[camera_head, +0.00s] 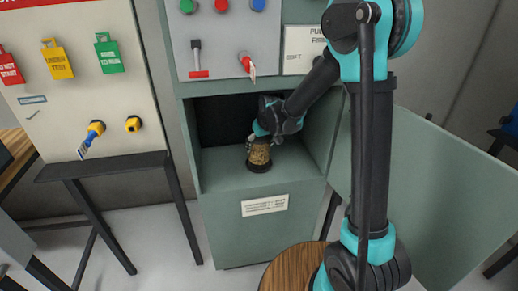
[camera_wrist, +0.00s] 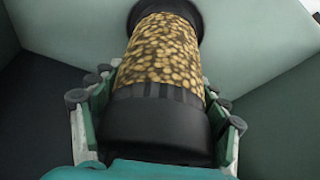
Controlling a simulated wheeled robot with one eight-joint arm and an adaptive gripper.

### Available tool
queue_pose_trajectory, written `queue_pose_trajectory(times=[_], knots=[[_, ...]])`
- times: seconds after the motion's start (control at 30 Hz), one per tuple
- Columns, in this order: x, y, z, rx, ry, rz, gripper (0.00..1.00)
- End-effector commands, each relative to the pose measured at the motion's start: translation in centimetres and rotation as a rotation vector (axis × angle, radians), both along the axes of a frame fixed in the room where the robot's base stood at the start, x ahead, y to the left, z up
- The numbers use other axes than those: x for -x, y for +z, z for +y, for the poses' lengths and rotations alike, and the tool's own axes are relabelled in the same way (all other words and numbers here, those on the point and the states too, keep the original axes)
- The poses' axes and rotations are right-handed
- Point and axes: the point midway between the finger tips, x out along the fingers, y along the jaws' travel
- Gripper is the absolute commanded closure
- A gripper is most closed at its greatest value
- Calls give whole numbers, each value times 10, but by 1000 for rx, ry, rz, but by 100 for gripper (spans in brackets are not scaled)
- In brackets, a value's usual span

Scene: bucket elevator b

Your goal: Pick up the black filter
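The black filter (camera_head: 259,154) stands upright on the floor of the open cabinet compartment in the head view. It is a cylinder with black ends and a clear middle full of golden-brown pellets. In the wrist view the filter (camera_wrist: 160,60) fills the middle, its black near end towards me. My gripper (camera_head: 264,130) reaches down into the compartment over the filter's top. In the wrist view my gripper's fingers (camera_wrist: 163,105) lie on either side of the filter, very close to it. Whether they press on it cannot be told. The upper end is partly hidden in the head view.
The grey-green cabinet (camera_head: 263,225) has side walls close around my gripper and a control panel (camera_head: 225,40) above. Its open door (camera_head: 430,180) stands to the right. A tag board (camera_head: 75,80) is at left. A round wooden stool top (camera_head: 290,268) is in front.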

Motion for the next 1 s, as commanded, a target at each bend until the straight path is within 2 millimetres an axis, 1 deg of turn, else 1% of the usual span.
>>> queue_pose_trajectory(times=[0.03,0.27,0.57,0.67,0.77,0.87,1.0], knots=[[0,0,0,0,0,0,43],[0,0,0,0,0,0,71],[0,2,0,0,0,0,72],[0,6,0,0,0,0,72],[0,15,0,0,0,0,72],[12,15,-7,0,0,0,72],[34,16,-21,0,-1,0,72]])
